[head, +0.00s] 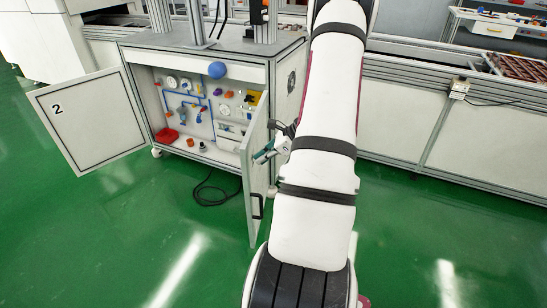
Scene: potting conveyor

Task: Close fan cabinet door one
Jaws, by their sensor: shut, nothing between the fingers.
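The cabinet (212,47) stands at centre left, both front doors open and its inside showing. The right door (254,180) stands out toward me, seen nearly edge-on, with a dark handle (257,206) low near its free edge. No number shows on it; I take it for door one. The left door (90,118), marked 2, is swung wide open to the left. My gripper (264,156) is shut and empty, with its fingertips at the right door's outer face, right of the door. I cannot tell whether they touch it. My arm hides part of the area behind.
Inside the cabinet are blue pipes (187,97), gauges and a red box (166,135). A blue ball-like thing (217,70) is at the top front edge. A black cable (212,192) lies on the green floor below. A conveyor (440,125) runs along the right. The floor in front is clear.

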